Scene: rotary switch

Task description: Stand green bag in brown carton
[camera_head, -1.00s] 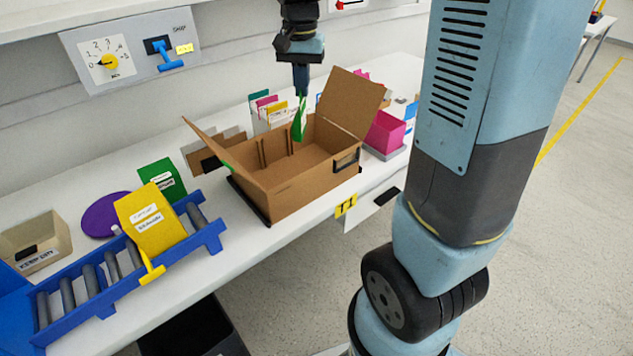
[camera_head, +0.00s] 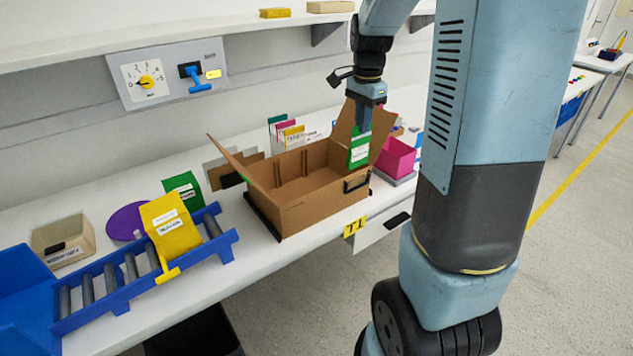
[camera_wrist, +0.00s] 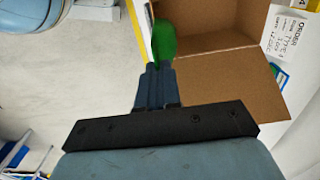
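The green bag (camera_head: 360,151), with a white label, hangs from my gripper (camera_head: 363,122), which is shut on its top. It shows its broad face in the head view, upright, at the right end of the open brown carton (camera_head: 310,206), in front of the raised right flap (camera_head: 343,128). I cannot tell whether its lower edge is inside the carton. In the wrist view my gripper (camera_wrist: 157,70) pinches the bag (camera_wrist: 163,40), seen from above, beside the carton's inside (camera_wrist: 215,22) and a flap (camera_wrist: 235,82). The carton's visible inside is empty apart from dividers on its back wall.
A pink bin (camera_head: 396,160) is close right of the carton. Upright cards (camera_head: 290,136) stand behind it. A shelf (camera_head: 200,38) runs above.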

